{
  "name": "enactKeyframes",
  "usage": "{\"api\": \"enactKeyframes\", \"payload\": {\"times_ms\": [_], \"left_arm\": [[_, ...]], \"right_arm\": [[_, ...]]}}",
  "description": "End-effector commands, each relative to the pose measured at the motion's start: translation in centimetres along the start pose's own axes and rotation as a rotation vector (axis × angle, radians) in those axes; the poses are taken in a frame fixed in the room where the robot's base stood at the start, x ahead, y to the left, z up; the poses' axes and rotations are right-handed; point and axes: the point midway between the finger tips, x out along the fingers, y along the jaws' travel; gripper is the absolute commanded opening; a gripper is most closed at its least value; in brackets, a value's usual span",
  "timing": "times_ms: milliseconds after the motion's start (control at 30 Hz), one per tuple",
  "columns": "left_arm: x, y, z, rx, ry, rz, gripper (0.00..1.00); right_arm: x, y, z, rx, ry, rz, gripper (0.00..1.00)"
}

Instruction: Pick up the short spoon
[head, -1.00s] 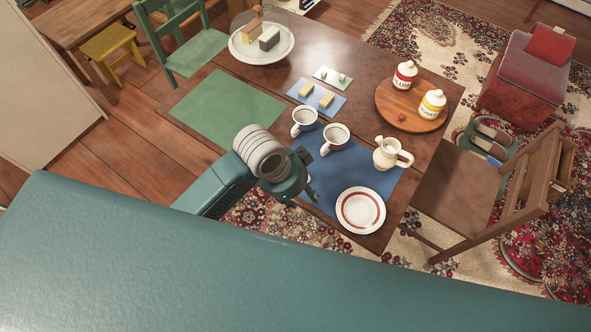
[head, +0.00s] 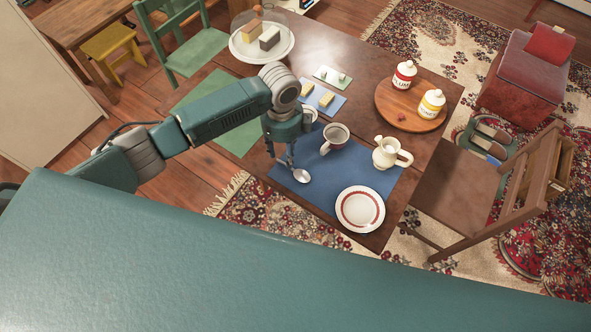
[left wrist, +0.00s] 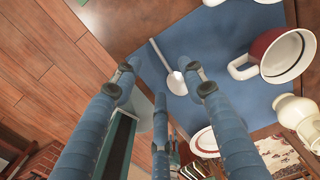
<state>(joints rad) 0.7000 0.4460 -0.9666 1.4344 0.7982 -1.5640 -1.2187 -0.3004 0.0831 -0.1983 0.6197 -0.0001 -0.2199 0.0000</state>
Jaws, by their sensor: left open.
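A short metal spoon (head: 301,176) lies on the blue mat (head: 330,192) near its left edge. In the left wrist view the whole spoon (left wrist: 177,83) shows, with its thin handle pointing up and left. My left gripper (head: 284,162) hangs over the mat's left part, close to the spoon. In the left wrist view its open, empty fingers (left wrist: 158,80) spread around the lower part of the spoon. In the head view the gripper hides part of the handle. I cannot tell the exact height above the mat. My right gripper is not in view.
A cup (head: 336,137) stands right of my gripper; another white cup (head: 309,112) is partly hidden behind the arm. A cream jug (head: 391,153) and a red-rimmed plate (head: 361,209) stand to the right. Bare mat lies between spoon and plate.

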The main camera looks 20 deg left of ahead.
Motion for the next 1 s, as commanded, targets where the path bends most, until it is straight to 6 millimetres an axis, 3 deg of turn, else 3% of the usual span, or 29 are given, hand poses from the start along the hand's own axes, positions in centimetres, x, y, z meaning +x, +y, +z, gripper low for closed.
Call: {"api": "enactKeyframes", "payload": {"times_ms": [233,500,800,1000], "left_arm": [[1.9,0.1,-0.3,0.000,0.001,0.002,0.42],[5.8,0.1,-0.6,-0.002,0.000,0.001,0.42],[6.3,0.1,-0.6,0.000,0.000,-0.002,0.42],[6.3,0.1,-0.6,0.000,0.000,-0.002,0.02]], "right_arm": [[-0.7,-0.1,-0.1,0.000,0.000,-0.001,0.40],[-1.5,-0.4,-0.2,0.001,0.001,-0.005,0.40],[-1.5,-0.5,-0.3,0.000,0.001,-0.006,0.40],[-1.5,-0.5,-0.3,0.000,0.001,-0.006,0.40]]}}
